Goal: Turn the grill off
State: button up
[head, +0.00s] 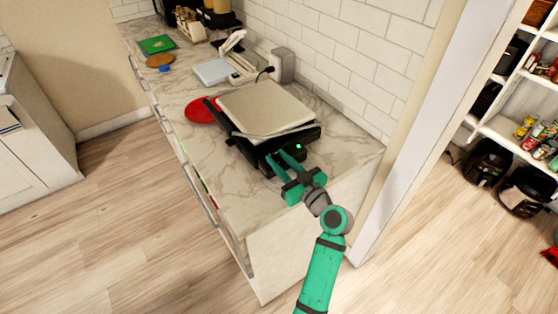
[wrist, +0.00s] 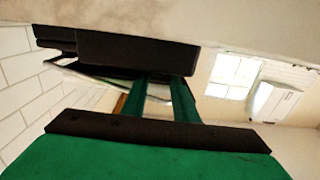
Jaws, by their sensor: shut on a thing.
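The grill (head: 262,106) sits on the marble counter, with a pale lid lying slightly tilted over a black base. A small green light (head: 298,146) glows on its front right. My gripper (head: 281,159) is at the front of the base, to the left of the light, shut on a front part of the grill. In the wrist view my two green fingers (wrist: 163,88) reach to the grill's black body (wrist: 135,52). The exact part between the fingertips is hidden.
A red round plate (head: 200,111) lies left of the grill. A white appliance (head: 213,71) and a grey toaster-like box (head: 283,66) stand behind it. The tiled wall (head: 340,50) borders the counter. The counter (head: 235,190) in front is clear.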

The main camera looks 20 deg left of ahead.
jog(key=shift+f, duration=0.1)
jog(key=o, duration=1.1)
jog(key=shift+c, duration=0.2)
jog(key=v, duration=1.1)
